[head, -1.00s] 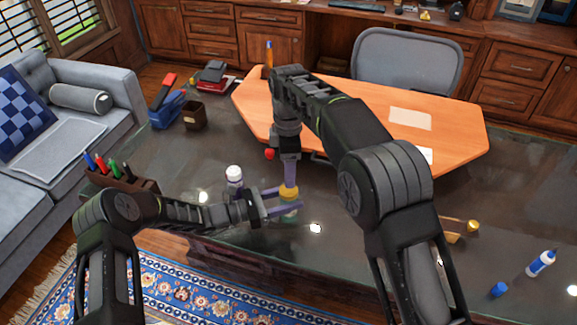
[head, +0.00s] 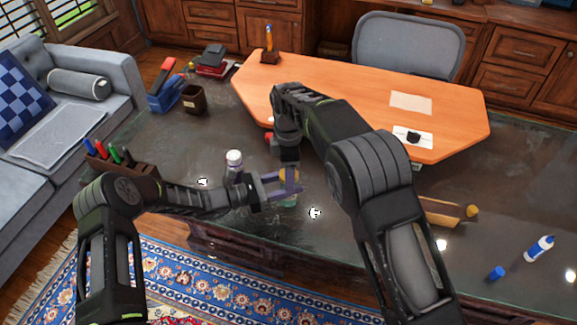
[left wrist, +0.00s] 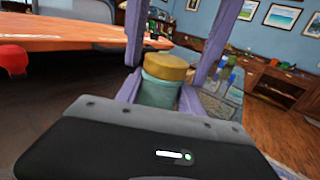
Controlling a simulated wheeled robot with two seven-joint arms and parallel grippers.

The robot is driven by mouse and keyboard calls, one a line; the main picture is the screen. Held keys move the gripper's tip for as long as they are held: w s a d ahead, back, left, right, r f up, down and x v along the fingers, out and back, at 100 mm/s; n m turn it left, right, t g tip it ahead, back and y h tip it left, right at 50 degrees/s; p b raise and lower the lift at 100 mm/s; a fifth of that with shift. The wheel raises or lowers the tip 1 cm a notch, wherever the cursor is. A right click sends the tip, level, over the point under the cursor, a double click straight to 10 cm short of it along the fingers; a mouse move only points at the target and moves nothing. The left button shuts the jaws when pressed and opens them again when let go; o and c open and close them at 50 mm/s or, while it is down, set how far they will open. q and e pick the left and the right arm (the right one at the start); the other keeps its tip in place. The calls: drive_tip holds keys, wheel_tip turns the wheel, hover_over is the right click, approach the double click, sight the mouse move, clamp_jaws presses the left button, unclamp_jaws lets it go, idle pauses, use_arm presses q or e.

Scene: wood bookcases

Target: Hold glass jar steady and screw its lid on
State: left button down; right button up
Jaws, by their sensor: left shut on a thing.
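The glass jar (left wrist: 158,93) is teal and stands upright, with a yellow lid (left wrist: 165,66) sitting on its top in the left wrist view. My left gripper (head: 284,192) is shut on the jar, with its purple fingers on either side of it. My right gripper (head: 290,178) points down from above at the lid. In the left wrist view its two purple fingers (left wrist: 175,55) flank the lid, very close to its sides; I cannot tell whether they touch it. In the head view the jar is largely hidden by the fingers.
A white-capped bottle (head: 234,165) stands just behind my left gripper on the dark glass desktop (head: 345,225). A pen holder (head: 120,160) is at the left. A blue-and-white bottle (head: 539,248) and a blue cap (head: 496,273) lie at the right. An orange desk panel (head: 360,100) lies beyond.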

clamp_jaws()
drive_tip(key=m, duration=1.6)
drive_tip(key=shift+m, duration=0.3)
drive_tip(key=m, duration=0.5)
drive_tip(key=shift+m, duration=0.3)
drive_tip(key=shift+o, duration=0.4)
unclamp_jaws()
